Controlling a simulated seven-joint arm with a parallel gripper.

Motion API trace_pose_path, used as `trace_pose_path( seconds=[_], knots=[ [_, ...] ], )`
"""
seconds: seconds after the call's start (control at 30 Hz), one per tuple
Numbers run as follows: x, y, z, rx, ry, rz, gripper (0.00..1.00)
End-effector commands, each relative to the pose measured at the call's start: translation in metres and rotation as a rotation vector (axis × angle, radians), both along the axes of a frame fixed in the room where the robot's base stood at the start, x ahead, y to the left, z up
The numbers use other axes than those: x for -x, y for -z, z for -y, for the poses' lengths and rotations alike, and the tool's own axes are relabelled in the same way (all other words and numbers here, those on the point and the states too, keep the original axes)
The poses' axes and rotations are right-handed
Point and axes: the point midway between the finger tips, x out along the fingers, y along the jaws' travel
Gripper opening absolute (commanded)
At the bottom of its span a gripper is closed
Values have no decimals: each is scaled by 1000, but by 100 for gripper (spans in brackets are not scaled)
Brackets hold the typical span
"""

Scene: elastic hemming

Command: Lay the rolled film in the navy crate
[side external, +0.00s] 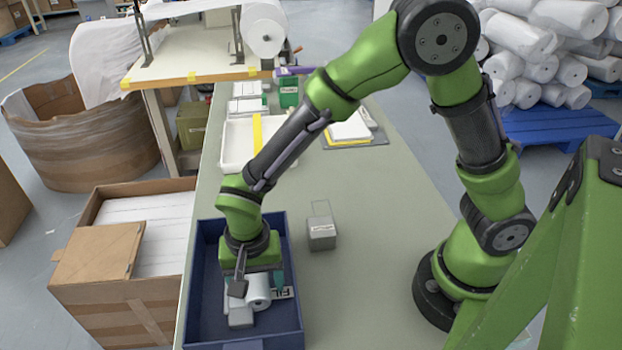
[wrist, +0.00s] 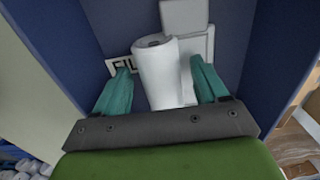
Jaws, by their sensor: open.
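The white rolled film (side external: 259,290) is inside the navy crate (side external: 204,305), low near the crate floor. In the wrist view the roll (wrist: 158,72) lies between the two teal fingers of my gripper (wrist: 160,78), with its dark-cored end facing away from the palm. My gripper (side external: 260,282) reaches down into the crate and is open around the roll, with a visible gap at the right finger. The wrist hides part of the roll in the side view.
Inside the crate are a lettered label (side external: 285,293) and a pale grey block (side external: 241,317) close to the roll. A grey box (side external: 321,233) stands on the bench right of the crate. A white tray (side external: 235,150) sits farther back. The bench's middle is clear.

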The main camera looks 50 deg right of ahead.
Motion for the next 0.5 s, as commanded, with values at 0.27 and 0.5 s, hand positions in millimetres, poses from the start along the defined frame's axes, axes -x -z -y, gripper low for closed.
trace_pose_path(
  seconds=[0.27,0.5],
  knots=[
    [-1,-26,-1,-4,0,5,73],
    [-1,-79,-1,-5,0,5,73]
  ],
)
